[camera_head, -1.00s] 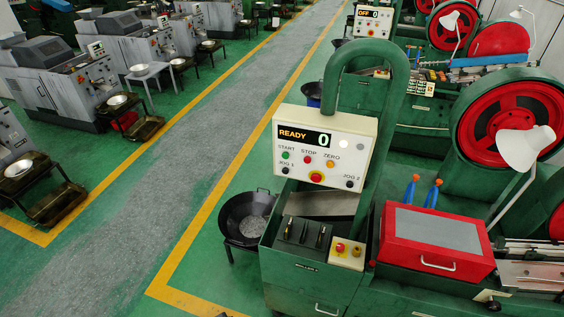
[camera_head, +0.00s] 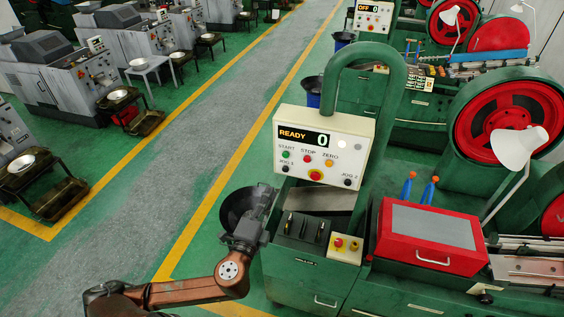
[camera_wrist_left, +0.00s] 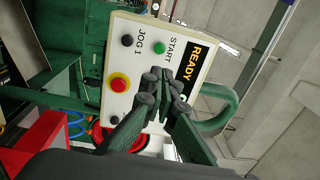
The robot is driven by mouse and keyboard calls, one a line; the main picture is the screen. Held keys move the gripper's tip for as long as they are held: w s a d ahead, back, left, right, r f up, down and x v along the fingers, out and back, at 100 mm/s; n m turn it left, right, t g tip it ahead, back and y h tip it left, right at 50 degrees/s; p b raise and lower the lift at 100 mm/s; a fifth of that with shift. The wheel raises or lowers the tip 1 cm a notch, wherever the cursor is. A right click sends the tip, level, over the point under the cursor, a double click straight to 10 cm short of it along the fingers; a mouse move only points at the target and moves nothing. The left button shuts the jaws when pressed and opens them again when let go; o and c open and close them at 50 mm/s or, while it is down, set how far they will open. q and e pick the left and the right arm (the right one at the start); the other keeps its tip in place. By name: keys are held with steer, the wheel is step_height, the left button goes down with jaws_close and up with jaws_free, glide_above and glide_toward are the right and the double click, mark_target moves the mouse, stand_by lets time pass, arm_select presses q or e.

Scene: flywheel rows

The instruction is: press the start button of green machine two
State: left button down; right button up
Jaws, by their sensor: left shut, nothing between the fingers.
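The near green machine (camera_head: 310,283) carries a white control panel (camera_head: 325,145) whose display reads READY 0. Its green START button (camera_head: 286,155) is at the panel's left, above JOG 1 and beside the red STOP button (camera_head: 307,158). The left wrist view shows the panel turned sideways, with the green START button (camera_wrist_left: 159,47) in plain sight. My left gripper (camera_head: 268,190) is shut and empty, below and left of the panel, apart from it. In the left wrist view its fingertips (camera_wrist_left: 163,88) cover part of the panel and labels. My right gripper is out of view.
A red box (camera_head: 432,237) with blue-handled tools behind it sits right of the panel. A dark pan (camera_head: 232,208) is partly behind my left gripper. Another green machine with a panel reading OFF 0 (camera_head: 373,16) stands farther back. The grey aisle is clear.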

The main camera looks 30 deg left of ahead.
arm_select(q)
steer(key=p, duration=0.4)
glide_toward(285, 156)
steer(key=x, duration=0.6)
steer(key=shift+w+a, duration=0.1)
steer(key=shift+w, duration=0.3)
